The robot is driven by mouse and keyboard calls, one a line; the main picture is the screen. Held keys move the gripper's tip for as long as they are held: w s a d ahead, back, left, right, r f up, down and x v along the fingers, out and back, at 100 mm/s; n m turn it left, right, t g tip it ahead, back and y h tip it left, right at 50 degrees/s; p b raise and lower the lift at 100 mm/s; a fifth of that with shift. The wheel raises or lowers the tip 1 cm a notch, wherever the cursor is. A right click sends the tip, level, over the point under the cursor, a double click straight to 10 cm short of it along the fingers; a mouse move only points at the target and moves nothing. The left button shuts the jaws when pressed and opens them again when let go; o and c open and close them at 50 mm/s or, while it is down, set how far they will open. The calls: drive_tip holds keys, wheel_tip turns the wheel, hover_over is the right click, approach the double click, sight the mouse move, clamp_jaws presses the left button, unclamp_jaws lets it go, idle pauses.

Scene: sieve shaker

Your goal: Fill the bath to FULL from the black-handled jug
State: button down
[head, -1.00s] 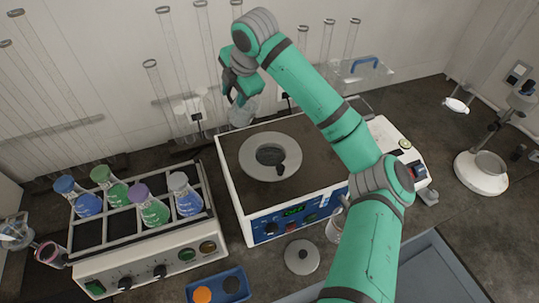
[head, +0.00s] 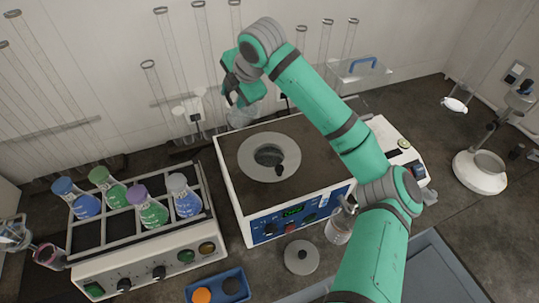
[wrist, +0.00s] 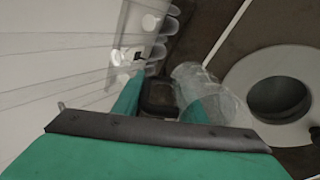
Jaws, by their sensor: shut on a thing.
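The bath (head: 225,190) is a white box with a dark top and a blue front panel with a lit green display. A grey ring (head: 249,165) on its top surrounds a round dark opening, also seen in the wrist view (wrist: 280,95). My gripper (head: 236,98) is behind the bath's rear left edge, left of and behind the opening. It is shut on a clear jug (head: 242,115). In the wrist view the jug (wrist: 212,92) is beside my fingers, with a dark handle (wrist: 158,95) between them. I cannot tell the water level in jug or bath.
A rack of coloured flasks (head: 140,265) stands left of the bath. A grey disc lid (head: 302,257) and a blue tray (head: 216,287) lie in front. A clear vessel (head: 337,232) stands beside my arm. Tall glass tubes (head: 157,100) line the back wall.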

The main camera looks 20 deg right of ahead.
drive_tip(key=shift+s+a, duration=0.1)
drive_tip(key=shift+s, duration=0.05)
drive_tip(key=shift+s+d+t, duration=0.2)
drive_tip(key=shift+d+t, duration=0.1)
drive_tip(key=shift+d, duration=0.25)
drive_tip(key=shift+s+a+r+t+y, duration=0.2)
drive_tip(key=shift+a+t+y, duration=0.1)
drive_tip(key=shift+a+t, duration=0.15)
drive_tip(key=shift+d, duration=0.35)
drive_tip(key=shift+s+r+t+y, duration=0.1)
drive_tip(key=shift+s+t+y, duration=0.15)
drive_tip(key=shift+t, duration=0.5)
drive_tip(key=shift+s+t+y, duration=0.25)
drive_tip(key=shift+t, duration=0.45)
idle(0.8)
drive_tip(key=shift+w+r, duration=0.1)
drive_tip(key=shift+w, duration=0.05)
drive_tip(key=shift+w+a+g+h, duration=0.1)
drive_tip(key=shift+w+g+h, duration=0.1)
drive_tip(key=shift+g, duration=0.4)
drive_tip(key=shift+w+a+g+h, duration=0.1)
drive_tip(key=shift+g+h, duration=0.1)
drive_tip(key=shift+g, duration=0.4)
drive_tip(key=shift+w+a+f+g+h, duration=0.1)
drive_tip(key=shift+w+f+g+h, duration=0.3)
drive_tip(key=shift+g, duration=0.5)
